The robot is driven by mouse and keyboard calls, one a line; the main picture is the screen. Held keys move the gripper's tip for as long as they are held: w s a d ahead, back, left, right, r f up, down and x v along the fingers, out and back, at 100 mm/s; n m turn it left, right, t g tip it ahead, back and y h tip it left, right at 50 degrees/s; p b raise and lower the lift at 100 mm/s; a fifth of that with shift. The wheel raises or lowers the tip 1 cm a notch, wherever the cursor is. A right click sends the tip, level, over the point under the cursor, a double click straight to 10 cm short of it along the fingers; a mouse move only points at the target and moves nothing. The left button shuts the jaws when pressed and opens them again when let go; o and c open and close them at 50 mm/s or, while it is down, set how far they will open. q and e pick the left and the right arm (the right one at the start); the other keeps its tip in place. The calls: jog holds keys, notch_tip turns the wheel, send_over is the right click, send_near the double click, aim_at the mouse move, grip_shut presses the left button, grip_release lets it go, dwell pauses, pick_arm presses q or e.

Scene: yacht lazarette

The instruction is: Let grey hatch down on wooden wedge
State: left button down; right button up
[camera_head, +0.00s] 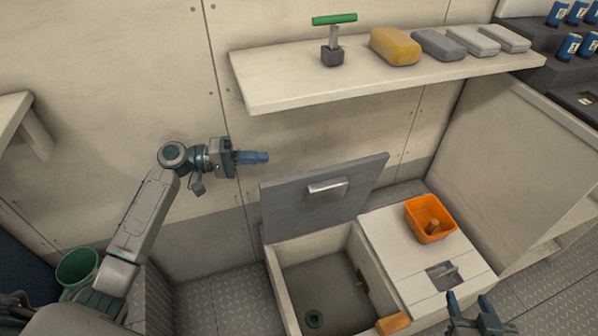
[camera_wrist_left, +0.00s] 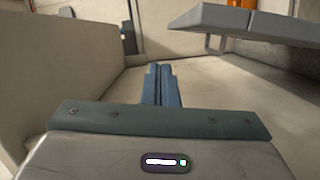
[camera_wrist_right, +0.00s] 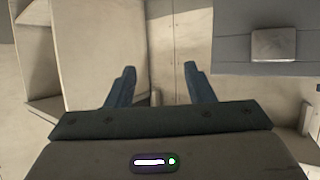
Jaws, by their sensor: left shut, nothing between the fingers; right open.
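The grey hatch (camera_head: 325,192) stands raised at the back of an open locker, with a light metal handle on its face. It also shows at the upper right of the left wrist view (camera_wrist_left: 255,24) and of the right wrist view (camera_wrist_right: 240,55). An orange-brown wooden wedge (camera_head: 394,323) lies on the locker's front right rim. My left gripper (camera_head: 266,157) is shut and empty, beside the wall, above and left of the hatch. My right gripper (camera_head: 468,302) is open and empty at the lower right, right of the wedge. Neither gripper touches the hatch.
An orange bin (camera_head: 413,207) with a wooden piece inside stands on the closed lid right of the opening. A shelf (camera_head: 290,92) with a green-handled tool and several blocks runs above. A green bucket (camera_head: 78,267) stands left.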

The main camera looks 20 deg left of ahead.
pick_arm(q)
notch_tip(320, 180, down, 5)
jog(key=b, duration=0.4)
jog(key=x, duration=1)
jog(key=shift+r, duration=0.2)
pick_arm(e)
notch_tip(320, 180, up, 8)
jog(key=w+t, duration=0.1)
jog(key=t, duration=0.7)
jog(key=shift+w+a+f+m+y, duration=0.15)
jog(key=shift+w+m+y, duration=0.15)
jog(key=shift+y, duration=0.1)
jog(key=shift+s, duration=0.1)
